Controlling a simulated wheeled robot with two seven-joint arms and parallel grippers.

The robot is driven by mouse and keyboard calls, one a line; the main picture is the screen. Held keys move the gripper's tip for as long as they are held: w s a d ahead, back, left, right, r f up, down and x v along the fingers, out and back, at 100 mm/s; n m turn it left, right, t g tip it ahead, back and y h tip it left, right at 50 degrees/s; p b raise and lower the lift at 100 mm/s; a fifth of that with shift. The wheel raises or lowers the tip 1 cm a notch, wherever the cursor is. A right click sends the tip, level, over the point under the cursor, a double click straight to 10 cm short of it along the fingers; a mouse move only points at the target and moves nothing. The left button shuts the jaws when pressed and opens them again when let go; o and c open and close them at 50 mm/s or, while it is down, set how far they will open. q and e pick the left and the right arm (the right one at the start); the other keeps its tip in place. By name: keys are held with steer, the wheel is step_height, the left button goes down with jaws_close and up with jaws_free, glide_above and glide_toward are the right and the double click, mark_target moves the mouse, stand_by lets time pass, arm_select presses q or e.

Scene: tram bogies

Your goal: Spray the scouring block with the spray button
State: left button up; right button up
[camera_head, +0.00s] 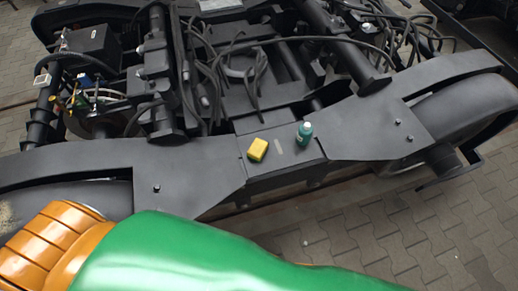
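A yellow block (257,150), which looks like the scouring block, lies on the flat dark middle part of the bogie frame (283,176). A small green bottle (304,134) with a pale top stands to its right on the same surface, apart from it. This bottle looks like the spray; its button is too small to make out. A faint light mark lies between the two. Neither of my grippers shows in the head view, so I cannot see their fingers or anything in them.
Large green and orange rounded shapes fill the bottom left and bottom middle, close to the camera. Behind the block and bottle are black cables (245,75) and pipes. A wheel (465,110) sits at the right. Paved floor (410,225) shows in front.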

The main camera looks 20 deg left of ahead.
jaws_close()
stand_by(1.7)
